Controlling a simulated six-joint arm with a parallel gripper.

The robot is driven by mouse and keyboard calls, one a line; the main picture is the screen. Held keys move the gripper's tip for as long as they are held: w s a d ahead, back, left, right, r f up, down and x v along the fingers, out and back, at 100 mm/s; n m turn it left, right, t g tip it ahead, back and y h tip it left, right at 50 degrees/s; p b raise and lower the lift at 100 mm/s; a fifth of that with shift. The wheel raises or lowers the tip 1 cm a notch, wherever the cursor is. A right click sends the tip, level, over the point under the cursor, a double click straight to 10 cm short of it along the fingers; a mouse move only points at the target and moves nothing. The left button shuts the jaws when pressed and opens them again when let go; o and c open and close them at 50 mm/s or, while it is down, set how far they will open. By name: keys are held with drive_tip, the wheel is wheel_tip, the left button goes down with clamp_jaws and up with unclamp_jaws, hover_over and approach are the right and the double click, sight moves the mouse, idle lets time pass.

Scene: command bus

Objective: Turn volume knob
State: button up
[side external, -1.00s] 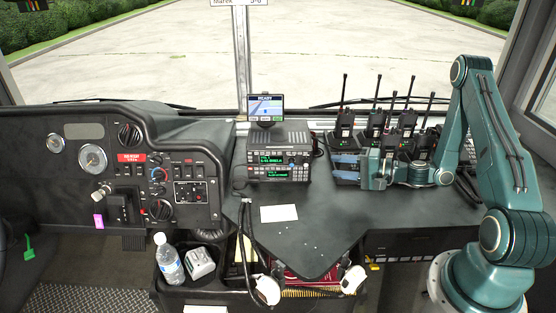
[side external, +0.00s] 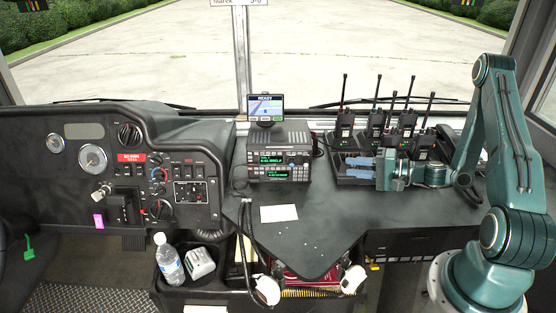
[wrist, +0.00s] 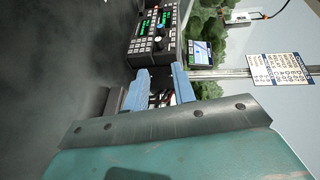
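The two-way radio console (side external: 280,137) with green displays stands on the dark desk left of my gripper. It also shows near the top of the wrist view (wrist: 172,51), with small round knobs (wrist: 158,43) on its face. Which knob is for volume is too small to tell. My gripper (side external: 350,166) points left toward the radio, clearly apart from it, in front of the handheld radios. Its two blue fingers also show in the wrist view (wrist: 160,78), spread with an empty gap between them.
Several handheld radios (side external: 345,127) with upright antennas stand in a charger behind my gripper. A small screen (side external: 265,107) stands above the radio. A white paper (side external: 279,213) and a hanging black cord (side external: 247,235) are in front. The desk right of the paper is mostly clear.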

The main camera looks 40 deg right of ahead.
wheel_tip(320, 180, up, 17)
drive_tip(key=n+g+h, duration=0.6)
drive_tip(key=g+h, duration=0.2)
drive_tip(key=g, duration=0.5)
approach(305, 161)
wheel_tip(305, 161, up, 2)
drive_tip(key=s+d, duration=0.1)
drive_tip(key=d, duration=0.1)
drive_tip(key=a+r+m+h, duration=0.2)
drive_tip(key=a+r+h, duration=0.1)
drive_tip(key=a+r, duration=0.45)
drive_tip(key=f, duration=0.2)
drive_tip(key=d+f, duration=0.1)
drive_tip(key=f, duration=0.2)
drive_tip(key=shift+w+d+f, duration=0.1)
drive_tip(key=shift+w, duration=0.05)
drive_tip(key=shift+y, duration=0.3)
drive_tip(key=x, duration=1.3)
drive_tip(key=shift+d+f, duration=0.2)
drive_tip(key=shift+f, duration=0.1)
